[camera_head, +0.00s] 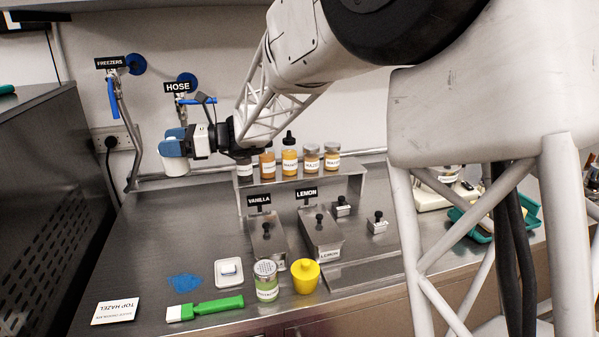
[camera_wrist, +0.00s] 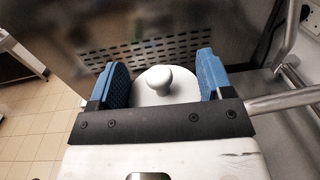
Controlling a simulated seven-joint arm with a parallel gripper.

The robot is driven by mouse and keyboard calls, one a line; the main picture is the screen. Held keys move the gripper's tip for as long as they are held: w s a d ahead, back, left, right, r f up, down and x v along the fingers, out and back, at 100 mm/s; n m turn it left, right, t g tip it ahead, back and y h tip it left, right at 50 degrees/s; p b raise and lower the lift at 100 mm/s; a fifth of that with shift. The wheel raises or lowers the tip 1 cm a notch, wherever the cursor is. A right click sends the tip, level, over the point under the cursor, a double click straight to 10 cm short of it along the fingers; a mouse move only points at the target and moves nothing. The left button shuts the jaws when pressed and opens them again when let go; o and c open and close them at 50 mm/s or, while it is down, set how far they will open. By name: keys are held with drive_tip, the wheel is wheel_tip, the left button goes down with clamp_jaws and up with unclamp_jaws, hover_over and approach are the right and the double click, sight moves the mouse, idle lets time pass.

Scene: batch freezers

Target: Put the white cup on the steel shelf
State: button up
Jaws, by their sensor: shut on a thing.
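The white cup (camera_head: 176,167) is held between the blue fingers of my gripper (camera_head: 174,147), above the back left of the counter and left of the shelf. In the wrist view its round white lid with a knob (camera_wrist: 158,80) sits between the two blue fingers (camera_wrist: 160,74). The steel shelf (camera_head: 345,176) is a low raised ledge at the back of the counter. Several jars and bottles stand in a row on it, with bare room at its right end. My arm passes in front of the wall above the shelf.
Vanilla (camera_head: 266,231) and lemon (camera_head: 320,232) bins stand before the shelf. A green-handled scraper (camera_head: 215,306), a shaker (camera_head: 266,281), a yellow pot (camera_head: 305,276) and a white dish (camera_head: 229,273) are near the front. Hose fittings (camera_head: 187,98) hang behind my gripper.

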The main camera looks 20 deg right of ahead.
drive_tip(key=w+d+m+t+h, duration=0.1)
drive_tip(key=w+d+m+t, duration=0.2)
drive_tip(key=d, duration=1.1)
drive_tip(key=w+d+m+t+h, duration=0.1)
drive_tip(key=w+d+t, duration=0.35)
drive_tip(key=d, duration=0.95)
drive_tip(key=d+m+t+h, duration=0.3)
drive_tip(key=d+m+t, duration=0.1)
drive_tip(key=d, duration=2.1)
wheel_tip(320, 180, down, 11)
drive_tip(key=shift+s+d, duration=0.2)
drive_tip(key=shift+s, duration=0.05)
drive_tip(key=w+d, duration=0.2)
drive_tip(key=w, duration=0.5)
drive_tip(key=w+d+f, duration=0.1)
drive_tip(key=w+d, duration=0.1)
drive_tip(key=w, duration=0.6)
drive_tip(key=shift+w+d+f, duration=0.15)
drive_tip(key=shift+d+f, duration=0.15)
drive_tip(key=shift+d, duration=0.1)
drive_tip(key=shift+f, duration=1.7)
